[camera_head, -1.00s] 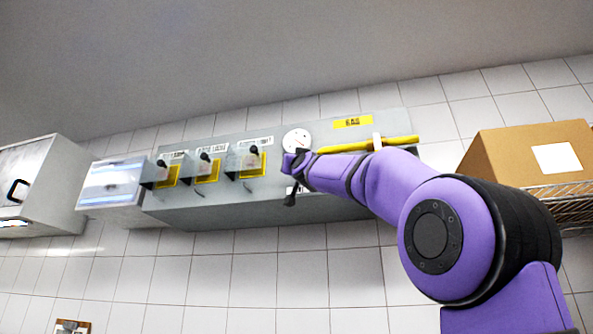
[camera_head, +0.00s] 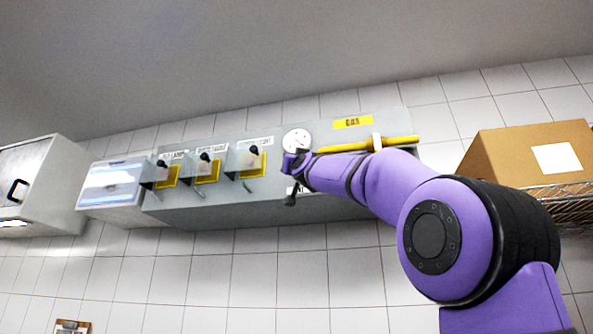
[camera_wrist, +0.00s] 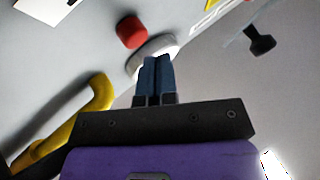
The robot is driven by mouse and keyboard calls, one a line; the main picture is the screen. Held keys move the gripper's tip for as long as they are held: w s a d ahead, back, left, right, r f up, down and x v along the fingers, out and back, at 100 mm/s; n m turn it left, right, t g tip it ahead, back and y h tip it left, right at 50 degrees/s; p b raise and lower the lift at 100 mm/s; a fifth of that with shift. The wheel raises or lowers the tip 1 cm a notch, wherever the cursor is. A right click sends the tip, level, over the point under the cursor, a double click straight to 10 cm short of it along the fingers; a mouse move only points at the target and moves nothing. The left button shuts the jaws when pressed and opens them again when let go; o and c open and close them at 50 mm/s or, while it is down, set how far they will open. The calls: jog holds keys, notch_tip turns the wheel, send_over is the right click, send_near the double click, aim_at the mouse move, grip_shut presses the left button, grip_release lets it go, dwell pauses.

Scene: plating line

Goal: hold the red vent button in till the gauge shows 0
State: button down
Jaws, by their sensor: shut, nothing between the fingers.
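The red vent button (camera_wrist: 131,31) shows in the wrist view as a short red cylinder on the grey panel. It is hidden behind my arm in the head view. My gripper (camera_wrist: 158,62) is shut and empty. Its dark blue fingertips appear below and right of the button, with a visible gap between them in the picture. A pale round rim (camera_wrist: 143,53), likely the gauge's edge, lies just behind the fingertips. The round white gauge (camera_head: 297,141) is partly covered by my arm's end in the head view. Its reading is too small to tell.
A yellow pipe (camera_head: 400,141) runs right of the gauge, under a yellow label (camera_head: 353,122). Several black-knobbed levers with clear covers line the panel (camera_head: 225,213) to the left. A cardboard box (camera_head: 500,155) sits on a wire shelf at right.

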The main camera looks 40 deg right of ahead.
jog(key=shift+w+d, duration=0.2)
jog(key=shift+d, duration=0.05)
jog(key=shift+w+d, duration=0.4)
jog(key=shift+d, duration=0.1)
dwell(1.0)
jog(key=shift+s+a, duration=0.1)
dwell(2.6)
jog(key=shift+s+a, duration=0.55)
jog(key=shift+a, duration=0.15)
jog(key=shift+s+a, duration=0.1)
jog(key=shift+s+a, duration=0.75)
jog(key=shift+a, duration=0.2)
jog(key=shift+s+a, duration=0.7)
jog(key=shift+a, duration=0.25)
jog(key=shift+f, duration=0.1)
